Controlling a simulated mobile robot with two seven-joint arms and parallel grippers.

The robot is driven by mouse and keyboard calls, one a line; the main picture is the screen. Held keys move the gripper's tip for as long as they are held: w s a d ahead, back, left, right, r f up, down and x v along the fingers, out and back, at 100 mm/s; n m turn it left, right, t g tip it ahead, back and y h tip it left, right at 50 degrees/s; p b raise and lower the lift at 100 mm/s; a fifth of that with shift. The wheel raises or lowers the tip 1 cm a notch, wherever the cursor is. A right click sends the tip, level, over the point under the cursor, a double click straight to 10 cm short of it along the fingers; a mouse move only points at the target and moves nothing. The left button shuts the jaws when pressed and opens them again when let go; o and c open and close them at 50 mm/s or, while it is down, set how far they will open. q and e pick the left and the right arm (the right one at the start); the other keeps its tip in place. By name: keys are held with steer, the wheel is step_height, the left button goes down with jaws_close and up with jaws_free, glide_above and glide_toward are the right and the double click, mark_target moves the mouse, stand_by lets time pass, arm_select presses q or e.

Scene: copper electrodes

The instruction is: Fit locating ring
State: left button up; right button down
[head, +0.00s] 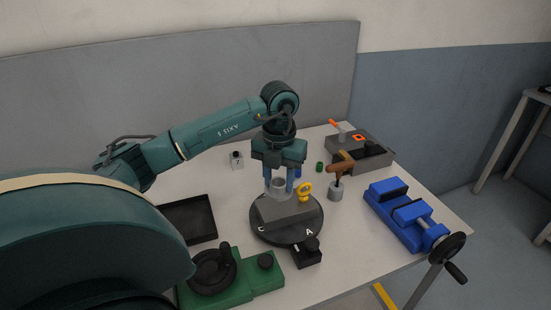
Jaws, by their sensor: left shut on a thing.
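A pale grey ring (278,184), which looks like the locating ring, is between the fingers of my left gripper (279,187). The gripper points down and is shut on it. The ring is at the top of a grey block (287,210); I cannot tell whether it touches the block or is held just above it. A yellow looped piece (304,189) stands on the block, just right of the gripper. My right gripper is not in view.
A black tray (190,218) lies left and a green fixture with a handwheel (214,270) in front. A small black block with a knob (307,253) is by the plate. A blue vise (408,214), brown-handled tool (340,167) in a grey holder and grey box (366,155) are right.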

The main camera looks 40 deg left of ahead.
mark_target(275, 178)
arm_select(q)
steer(key=n, duration=0.1)
steer(key=a, duration=0.1)
steer(key=n, duration=0.1)
steer(key=shift+w+a+r+n, duration=0.25)
steer(key=shift+w+a+n, duration=0.05)
steer(key=shift+a, duration=0.1)
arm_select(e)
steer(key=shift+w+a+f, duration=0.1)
arm_select(q)
steer(key=shift+d+f, duration=0.1)
steer(key=shift+f, duration=0.4)
step_height(275, 178, down, 2)
steer(key=shift+f+b, duration=0.15)
steer(key=shift+b, duration=0.95)
steer(key=shift+f+b, duration=0.55)
steer(key=shift+f, duration=0.65)
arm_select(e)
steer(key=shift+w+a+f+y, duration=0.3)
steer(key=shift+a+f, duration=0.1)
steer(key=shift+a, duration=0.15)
